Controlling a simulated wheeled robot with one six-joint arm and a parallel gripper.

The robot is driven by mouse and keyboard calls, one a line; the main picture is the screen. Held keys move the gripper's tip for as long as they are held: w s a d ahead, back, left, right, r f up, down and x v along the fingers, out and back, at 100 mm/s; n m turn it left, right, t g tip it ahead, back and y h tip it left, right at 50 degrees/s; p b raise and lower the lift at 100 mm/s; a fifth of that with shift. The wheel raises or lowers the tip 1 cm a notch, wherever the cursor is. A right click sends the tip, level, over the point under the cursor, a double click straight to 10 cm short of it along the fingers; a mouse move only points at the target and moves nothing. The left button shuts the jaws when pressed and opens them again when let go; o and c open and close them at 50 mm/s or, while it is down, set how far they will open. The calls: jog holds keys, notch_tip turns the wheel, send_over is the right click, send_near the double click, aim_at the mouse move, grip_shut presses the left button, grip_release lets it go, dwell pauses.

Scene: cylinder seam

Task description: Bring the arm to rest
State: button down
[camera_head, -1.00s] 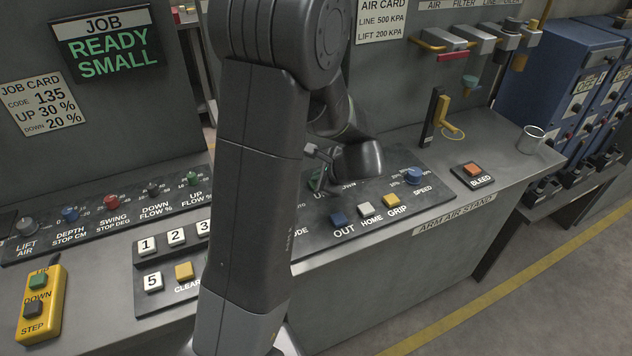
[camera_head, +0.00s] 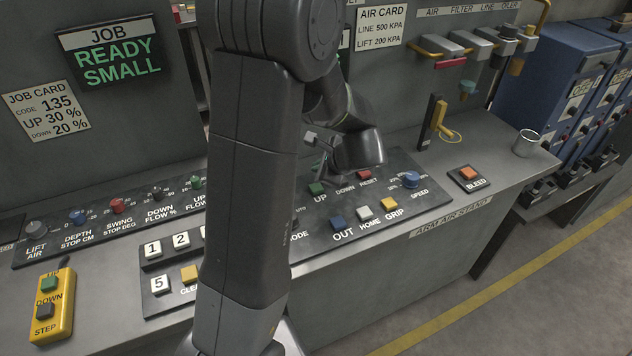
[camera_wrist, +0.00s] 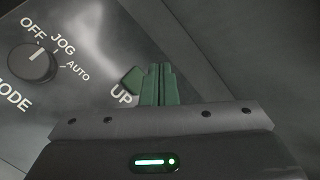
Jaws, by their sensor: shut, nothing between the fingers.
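My arm (camera_head: 250,190) stands in the middle of the head view, bent over the control panel. My gripper (camera_head: 322,168) hangs above the panel near the green UP button (camera_head: 317,188), partly hidden by the arm. In the wrist view my gripper (camera_wrist: 160,70) has its two green-tinted fingers together, with nothing between them. The green UP button (camera_wrist: 132,80) is just left of the fingertips there. The fingers look apart from it, but the exact gap is hard to tell.
The mode knob (camera_wrist: 32,62) is at the left of the wrist view. OUT (camera_head: 338,222), HOME (camera_head: 365,213) and GRIP (camera_head: 389,204) buttons line the panel front. A yellow step box (camera_head: 50,305) lies left. A metal cup (camera_head: 528,142) stands at the right end. The job sign reads READY SMALL (camera_head: 108,50).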

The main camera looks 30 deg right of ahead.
jog(key=shift+r, duration=0.6)
